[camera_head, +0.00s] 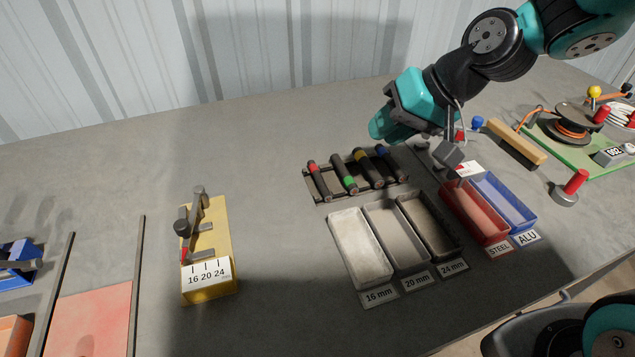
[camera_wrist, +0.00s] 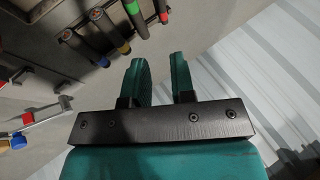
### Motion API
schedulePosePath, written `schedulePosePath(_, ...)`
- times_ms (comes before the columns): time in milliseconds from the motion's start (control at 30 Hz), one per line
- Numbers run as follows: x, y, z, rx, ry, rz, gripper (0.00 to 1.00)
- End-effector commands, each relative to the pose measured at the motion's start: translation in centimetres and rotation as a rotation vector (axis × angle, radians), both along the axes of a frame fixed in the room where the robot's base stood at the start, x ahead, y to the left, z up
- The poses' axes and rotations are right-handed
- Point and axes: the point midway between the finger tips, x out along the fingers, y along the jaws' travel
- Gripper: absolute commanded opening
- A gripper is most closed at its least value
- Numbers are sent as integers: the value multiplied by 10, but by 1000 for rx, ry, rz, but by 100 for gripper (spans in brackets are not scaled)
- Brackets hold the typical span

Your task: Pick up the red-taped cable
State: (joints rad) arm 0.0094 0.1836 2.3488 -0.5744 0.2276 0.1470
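The red-taped cable (camera_head: 319,182) is a short dark piece with a red band near its upper end. It lies leftmost in a low dark rack (camera_head: 331,195), beside green-, yellow- and blue-taped pieces. The fingers are apart from the cables. In the head view my arm hangs above and right of the rack, and the fingertips cannot be made out clearly.
Three grey bins (camera_head: 357,251) marked 16, 20 and 24 mm stand in front of the rack. A red STEEL bin (camera_head: 490,231) and blue ALU bin (camera_head: 520,212) stand to the right. A yellow gauge block (camera_head: 222,222) stands left. The table between gauge and rack is clear.

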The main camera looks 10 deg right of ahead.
Motion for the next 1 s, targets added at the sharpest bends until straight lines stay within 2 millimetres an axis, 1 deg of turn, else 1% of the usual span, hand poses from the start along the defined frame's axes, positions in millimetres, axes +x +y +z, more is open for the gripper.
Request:
schedulePosePath(300,18,39,-57,-1,6,7,23)
schedulePosePath(400,24,50,-72,-2,5,8,23)
schedulePosePath(500,28,58,-83,-2,3,8,23)
schedulePosePath(733,34,67,-95,-2,2,8,23)
schedulePosePath(1000,47,87,-125,-2,2,8,23)
